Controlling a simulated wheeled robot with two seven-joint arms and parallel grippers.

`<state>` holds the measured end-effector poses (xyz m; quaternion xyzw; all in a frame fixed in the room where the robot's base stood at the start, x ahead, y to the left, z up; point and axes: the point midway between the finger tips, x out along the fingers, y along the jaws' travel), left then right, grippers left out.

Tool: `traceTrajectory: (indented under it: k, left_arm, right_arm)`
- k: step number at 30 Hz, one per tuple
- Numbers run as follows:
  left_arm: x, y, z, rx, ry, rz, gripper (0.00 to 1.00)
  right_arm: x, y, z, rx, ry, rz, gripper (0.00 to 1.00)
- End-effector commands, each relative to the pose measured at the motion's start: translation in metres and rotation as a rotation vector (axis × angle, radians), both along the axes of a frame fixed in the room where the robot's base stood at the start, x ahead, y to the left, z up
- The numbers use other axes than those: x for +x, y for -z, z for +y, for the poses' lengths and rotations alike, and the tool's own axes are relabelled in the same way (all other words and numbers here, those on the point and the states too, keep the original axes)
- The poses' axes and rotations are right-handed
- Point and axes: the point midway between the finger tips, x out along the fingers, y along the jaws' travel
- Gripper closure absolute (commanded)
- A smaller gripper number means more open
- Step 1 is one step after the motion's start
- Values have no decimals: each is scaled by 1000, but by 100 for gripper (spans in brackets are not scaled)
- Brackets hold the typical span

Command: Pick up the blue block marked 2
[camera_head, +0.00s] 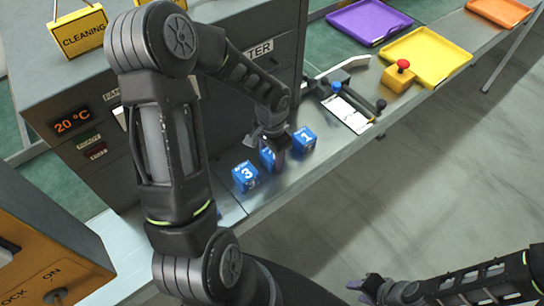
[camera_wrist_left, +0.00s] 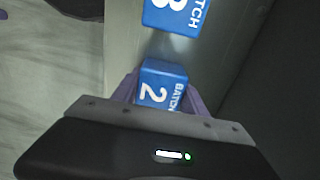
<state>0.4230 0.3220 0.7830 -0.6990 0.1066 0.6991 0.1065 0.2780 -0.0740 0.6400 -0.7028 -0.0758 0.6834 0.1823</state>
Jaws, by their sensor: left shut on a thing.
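The blue block marked 2 (camera_wrist_left: 162,85) is between the purple fingers of my left gripper (camera_wrist_left: 160,92) in the left wrist view. In the head view the left gripper (camera_head: 274,154) points down over the metal table, shut on this block (camera_head: 266,158), which it partly hides. The blue block marked 3 (camera_head: 245,176) stands just left of it, and the blue block marked 1 (camera_head: 304,139) just right. I cannot tell whether the held block touches the table. My right gripper (camera_head: 362,291) is at the lower right over the floor, empty, its fingers apart.
A grey machine with a temperature display (camera_head: 73,121) stands behind the blocks. To the right are a clamp fixture with a white card (camera_head: 347,113), a red button on a yellow box (camera_head: 401,78), and purple (camera_head: 367,20), yellow (camera_head: 428,55) and orange (camera_head: 499,11) trays.

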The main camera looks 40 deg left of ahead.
Motion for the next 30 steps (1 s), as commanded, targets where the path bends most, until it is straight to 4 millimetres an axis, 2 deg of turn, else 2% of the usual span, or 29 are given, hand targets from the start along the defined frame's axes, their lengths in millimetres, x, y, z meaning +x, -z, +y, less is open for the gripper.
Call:
traceTrajectory:
  k: [1,8,20,26,30]
  left_arm:
    - [0,0,0,0,0,0,76]
    - [0,0,0,0,0,0,95]
    - [1,-5,0,1,-1,-1,95]
    - [1,-23,0,1,0,-4,95]
    - [2,-49,0,2,0,-7,95]
  right_arm:
    - [0,0,0,0,0,0,64]
    - [0,0,0,0,0,0,64]
    - [0,0,0,0,0,0,64]
    - [0,1,0,0,0,0,64]
    - [0,2,0,1,0,-1,64]
